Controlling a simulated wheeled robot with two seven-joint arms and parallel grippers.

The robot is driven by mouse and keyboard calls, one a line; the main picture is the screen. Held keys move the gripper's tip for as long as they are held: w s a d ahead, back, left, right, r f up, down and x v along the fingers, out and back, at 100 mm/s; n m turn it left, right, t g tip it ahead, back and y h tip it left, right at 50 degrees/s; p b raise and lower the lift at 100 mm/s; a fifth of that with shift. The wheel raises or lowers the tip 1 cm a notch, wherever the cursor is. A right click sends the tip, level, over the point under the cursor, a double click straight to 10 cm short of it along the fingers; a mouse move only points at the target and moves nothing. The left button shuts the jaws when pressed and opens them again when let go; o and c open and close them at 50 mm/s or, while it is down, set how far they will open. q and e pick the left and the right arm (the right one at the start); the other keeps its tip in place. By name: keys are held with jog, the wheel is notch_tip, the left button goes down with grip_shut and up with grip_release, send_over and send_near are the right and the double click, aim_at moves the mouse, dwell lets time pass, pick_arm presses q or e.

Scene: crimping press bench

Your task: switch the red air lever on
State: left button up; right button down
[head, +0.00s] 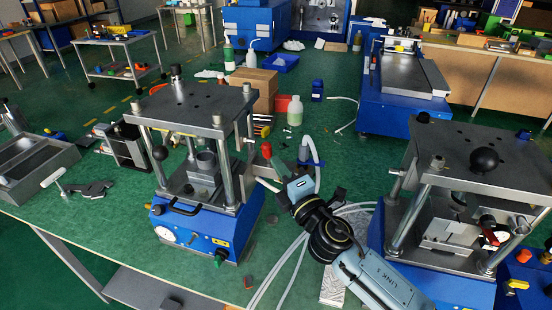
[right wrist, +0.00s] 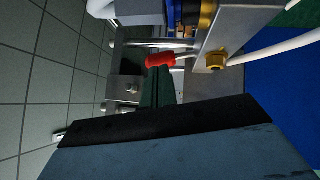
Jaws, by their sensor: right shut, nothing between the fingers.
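The red air lever (head: 266,150) stands with its red grip up, just right of the left press in the head view. In the right wrist view its red handle (right wrist: 160,60) lies sideways, with a thin stem running right towards a brass fitting (right wrist: 215,61). My right gripper (head: 270,183) is shut and empty, just below and close beside the lever; I cannot tell whether it touches. Its dark fingers (right wrist: 163,86) point at the red handle in the wrist view. My left gripper is not in view.
The left press (head: 190,105) stands left of my gripper and a second press (head: 480,150) stands right. Pale hoses (head: 290,262) curl over the green bench near my wrist. A pale bottle (head: 295,111) and a cardboard box (head: 254,88) stand behind the lever.

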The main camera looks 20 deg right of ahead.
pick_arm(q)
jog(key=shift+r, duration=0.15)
pick_arm(e)
jog(key=shift+x, duration=0.9)
